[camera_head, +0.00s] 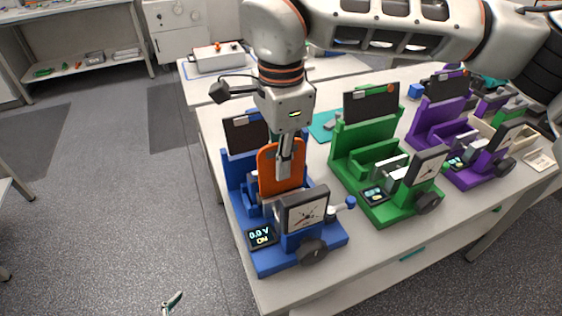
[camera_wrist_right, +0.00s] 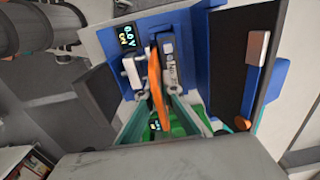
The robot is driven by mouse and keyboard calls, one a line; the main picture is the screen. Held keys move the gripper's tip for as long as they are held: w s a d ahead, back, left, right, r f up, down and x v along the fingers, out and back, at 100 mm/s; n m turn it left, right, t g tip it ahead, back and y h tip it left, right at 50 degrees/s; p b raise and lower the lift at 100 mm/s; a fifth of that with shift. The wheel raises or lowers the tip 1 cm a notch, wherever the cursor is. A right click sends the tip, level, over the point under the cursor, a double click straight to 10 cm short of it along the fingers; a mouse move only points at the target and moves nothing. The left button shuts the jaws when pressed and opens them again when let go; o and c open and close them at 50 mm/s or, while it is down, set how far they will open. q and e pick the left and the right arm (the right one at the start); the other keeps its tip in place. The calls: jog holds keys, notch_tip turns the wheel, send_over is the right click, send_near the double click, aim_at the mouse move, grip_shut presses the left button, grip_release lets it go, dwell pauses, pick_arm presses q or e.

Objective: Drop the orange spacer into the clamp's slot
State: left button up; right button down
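The orange spacer (camera_head: 268,180) is an upright, thin orange plate at the blue clamp (camera_head: 262,262). My right gripper (camera_head: 285,160) points down and is shut on the spacer's upper part. In the right wrist view the spacer (camera_wrist_right: 157,88) shows edge-on between the fingertips, in line with the gap between the clamp's metal jaw parts (camera_wrist_right: 168,60). Its lower edge is hidden behind the dial in the head view, so I cannot tell how deep it sits. A small teal-and-grey tip, likely of my left gripper (camera_head: 172,302), shows at the bottom edge.
A green clamp (camera_head: 385,210) and a purple clamp (camera_head: 480,178) stand to the right on the same white table (camera_head: 375,255). The blue clamp carries a dial (camera_head: 304,213), a black knob (camera_head: 312,250) and a small display (camera_head: 262,236). The floor at left is clear.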

jog(key=shift+f, duration=0.15)
jog(key=shift+f, duration=0.2)
jog(key=shift+s+f, duration=0.1)
jog(key=shift+f, duration=0.2)
jog(key=c, duration=2.2)
grip_release()
jog(key=shift+f, duration=0.1)
notch_tip(320, 180, up, 12)
jog(key=shift+r, duration=0.1)
